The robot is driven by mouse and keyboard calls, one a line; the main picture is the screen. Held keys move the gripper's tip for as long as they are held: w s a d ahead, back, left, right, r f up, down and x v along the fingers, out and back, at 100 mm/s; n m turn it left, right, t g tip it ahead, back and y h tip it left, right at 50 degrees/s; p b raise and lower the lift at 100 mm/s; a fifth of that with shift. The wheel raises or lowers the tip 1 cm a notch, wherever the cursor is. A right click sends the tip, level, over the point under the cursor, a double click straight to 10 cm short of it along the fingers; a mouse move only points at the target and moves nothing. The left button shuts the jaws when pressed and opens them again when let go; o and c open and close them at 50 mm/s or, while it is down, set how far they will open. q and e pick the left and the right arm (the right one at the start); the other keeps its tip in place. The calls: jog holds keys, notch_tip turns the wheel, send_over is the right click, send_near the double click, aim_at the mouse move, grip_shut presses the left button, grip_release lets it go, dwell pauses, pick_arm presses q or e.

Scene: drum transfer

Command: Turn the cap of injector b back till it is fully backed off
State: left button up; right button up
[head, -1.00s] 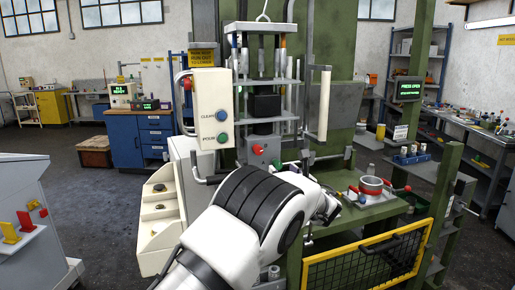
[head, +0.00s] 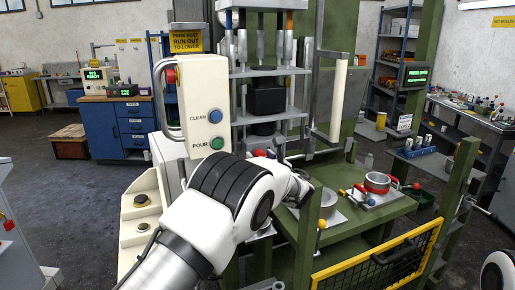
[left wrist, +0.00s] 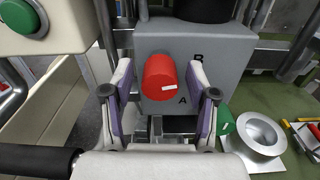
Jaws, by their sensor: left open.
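Several upright injector-like rods stand in the press frame (head: 268,71) in the head view, one with a blue top (head: 229,18) and one with an orange top (head: 290,19). I cannot tell which is injector b or make out its cap. My left gripper (left wrist: 160,75) is open in the left wrist view, its fingers on either side of a red knob (left wrist: 160,77) and seemingly not closed on it. The knob has a white mark and sits on a grey box (left wrist: 222,48) lettered A and B. My left arm hides most of this in the head view. My right gripper is out of view.
A panel (head: 196,100) with blue CLEAN and green POUR buttons stands left of the frame. A green bench (head: 365,228) at right holds a metal ring (head: 328,204) and a red-ringed fixture (head: 377,184). A yellow mesh gate (head: 378,262) is in front.

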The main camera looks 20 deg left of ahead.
pick_arm(q)
jog(key=shift+w+a+f, duration=0.25)
jog(key=shift+w+a, duration=0.3)
jog(key=shift+w, duration=0.15)
jog(key=shift+s+d+r, duration=0.55)
jog(key=shift+s, duration=0.1)
jog(key=shift+c, duration=1.4)
jog(key=shift+s+d+r, duration=0.1)
jog(key=shift+s, duration=0.05)
jog(key=c, duration=0.5)
grip_shut()
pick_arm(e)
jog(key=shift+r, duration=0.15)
pick_arm(q)
jog(key=shift+f, duration=0.2)
